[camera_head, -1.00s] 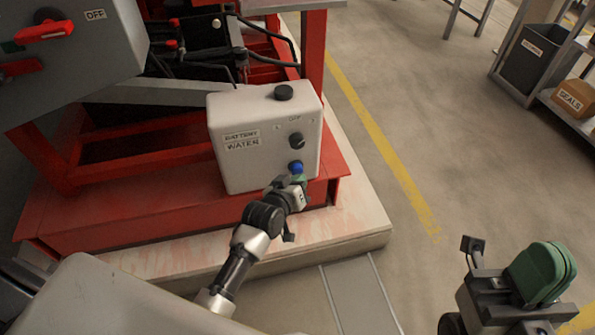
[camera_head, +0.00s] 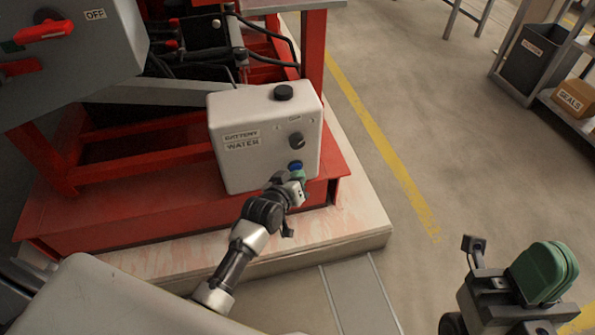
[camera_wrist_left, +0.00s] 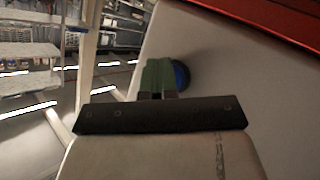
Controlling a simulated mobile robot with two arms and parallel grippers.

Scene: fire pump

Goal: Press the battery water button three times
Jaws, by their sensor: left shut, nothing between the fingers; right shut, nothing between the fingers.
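The white battery water box (camera_head: 255,150) stands on the red frame, with labels reading "BATTERY" and "WATER". Its blue button (camera_head: 295,166) is low on the front face, below a black knob (camera_head: 296,140). In the left wrist view the shut green fingers (camera_wrist_left: 158,78) partly cover the blue button (camera_wrist_left: 181,76). My right gripper (camera_head: 543,271) is shut and empty at the lower right, away from the box.
A black round cap (camera_head: 284,92) sits on top of the box. A grey panel with a red lever (camera_head: 44,31) and an "OFF" label is at upper left. A shelf with a "SEALS" box (camera_head: 572,97) stands at right. The floor (camera_head: 400,110) between is clear.

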